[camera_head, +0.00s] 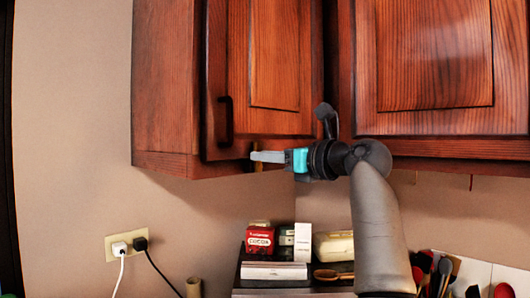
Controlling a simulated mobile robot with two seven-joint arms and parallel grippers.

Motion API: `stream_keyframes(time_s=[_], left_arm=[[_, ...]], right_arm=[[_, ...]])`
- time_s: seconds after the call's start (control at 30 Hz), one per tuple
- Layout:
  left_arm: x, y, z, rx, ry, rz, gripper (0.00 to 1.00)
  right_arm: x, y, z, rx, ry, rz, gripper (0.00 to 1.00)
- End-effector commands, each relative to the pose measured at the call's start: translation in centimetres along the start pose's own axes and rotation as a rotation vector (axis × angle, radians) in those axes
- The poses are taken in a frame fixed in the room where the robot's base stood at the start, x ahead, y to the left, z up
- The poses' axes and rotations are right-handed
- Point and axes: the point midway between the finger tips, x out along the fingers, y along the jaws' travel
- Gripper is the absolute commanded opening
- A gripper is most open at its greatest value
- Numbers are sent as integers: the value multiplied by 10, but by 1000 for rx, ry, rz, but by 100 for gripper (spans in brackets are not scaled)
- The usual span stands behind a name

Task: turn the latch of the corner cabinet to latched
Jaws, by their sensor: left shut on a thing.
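The corner cabinet (175,80) hangs on the wall at the upper left, and its wooden door (275,55) looks shut or nearly so. A black handle (226,122) is on the door's left side. A small brass-coloured latch (256,147) sits at the door's lower edge, right of the handle. My left gripper (264,156) points left at the lower edge and is shut on the latch. Its fingers cover the middle of the latch, so its exact angle is hard to tell. My right gripper is not in view.
Another wall cabinet (435,55) adjoins on the right. Below, a shelf holds a red box (260,240), a white box (303,242) and a wooden spoon (332,274). A wall outlet (125,245) with two plugs is at the lower left.

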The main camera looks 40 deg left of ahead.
Motion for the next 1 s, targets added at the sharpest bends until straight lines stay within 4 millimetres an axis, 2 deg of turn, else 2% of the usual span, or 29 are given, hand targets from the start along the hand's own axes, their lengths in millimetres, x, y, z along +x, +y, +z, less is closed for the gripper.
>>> stream_keyframes(time_s=[0.27, 0.7, 0.73, 0.97, 1.0], left_arm=[[0, -2, -1, 66, 2, -1, 0], [0, -2, -1, 75, 1, 0, 0], [0, -2, -1, 75, 1, 0, 24], [0, -2, -1, 72, 1, 0, 50], [0, -2, -1, 72, 1, 0, 51]], right_arm=[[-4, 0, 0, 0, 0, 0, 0], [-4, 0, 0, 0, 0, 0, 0], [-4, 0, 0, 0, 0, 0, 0], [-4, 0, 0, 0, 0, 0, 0], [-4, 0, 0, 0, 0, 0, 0]])
